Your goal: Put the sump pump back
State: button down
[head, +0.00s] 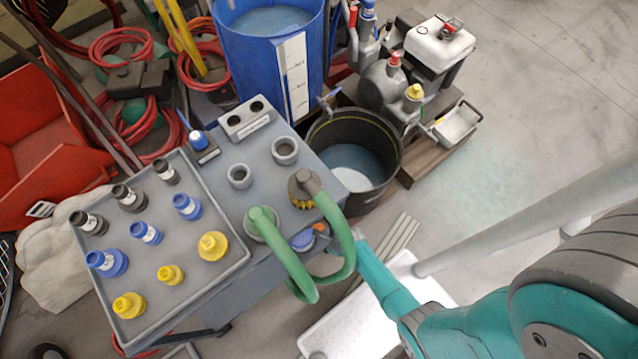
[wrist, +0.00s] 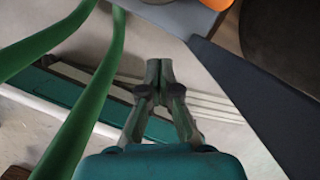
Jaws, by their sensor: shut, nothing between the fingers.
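A green hose (head: 302,285) loops over the front right side of the grey cart (head: 232,197). One end rises from a round grey socket with a green collar (head: 262,221); the other meets a brown-topped fitting with a yellow ribbed base (head: 302,187). I cannot tell for sure which part is the sump pump. My gripper (wrist: 160,70) is shut and empty beside the cart's edge, apart from the hose.
A tray (head: 190,262) on the cart holds several black, blue and yellow fittings. Two grey empty rings (head: 285,150) stand behind the hose. A black tub (head: 392,140) of water and a blue barrel (head: 268,55) stand behind the cart.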

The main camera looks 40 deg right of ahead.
jog(key=shift+w+a+f, duration=0.45)
jog(key=shift+w+f, duration=0.3)
jog(key=shift+f, duration=0.05)
jog(key=shift+w+a+f, duration=0.4)
jog(key=shift+w+f, duration=0.35)
jog(key=shift+f, duration=0.05)
jog(key=shift+w+a+f, duration=0.45)
jog(key=shift+w+f, duration=0.3)
jog(key=shift+f, duration=0.05)
